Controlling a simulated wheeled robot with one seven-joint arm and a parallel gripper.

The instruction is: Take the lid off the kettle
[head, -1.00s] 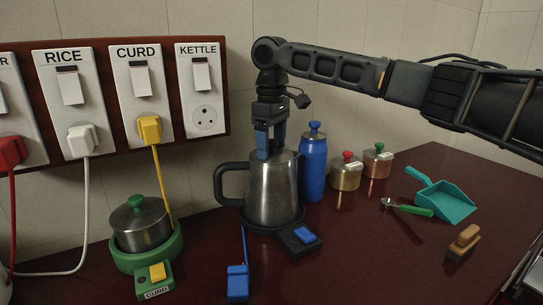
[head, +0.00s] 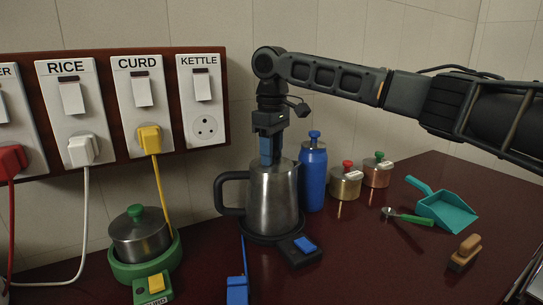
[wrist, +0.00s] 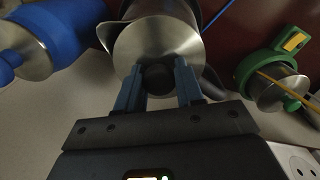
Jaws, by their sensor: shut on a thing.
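The steel kettle (head: 273,203) stands upright on its dark round base, with its black handle to the left. Its round steel lid (wrist: 158,42) shows in the wrist view, with a dark knob (wrist: 157,78) on top. My gripper (head: 270,158) points down over the kettle's top. In the wrist view its blue fingers (wrist: 157,85) stand on both sides of the knob and are shut on it. The lid appears seated on the kettle; the head view shows no clear gap. The fingers hide the knob in the head view.
A blue bottle (head: 313,175) stands close to the kettle's right. Two small canisters (head: 345,184) are farther right, then a green-handled scoop, a teal dustpan (head: 445,211) and a brush (head: 465,252). A lidded pot (head: 140,236) sits in a green warmer at left. The socket board (head: 120,105) is on the wall.

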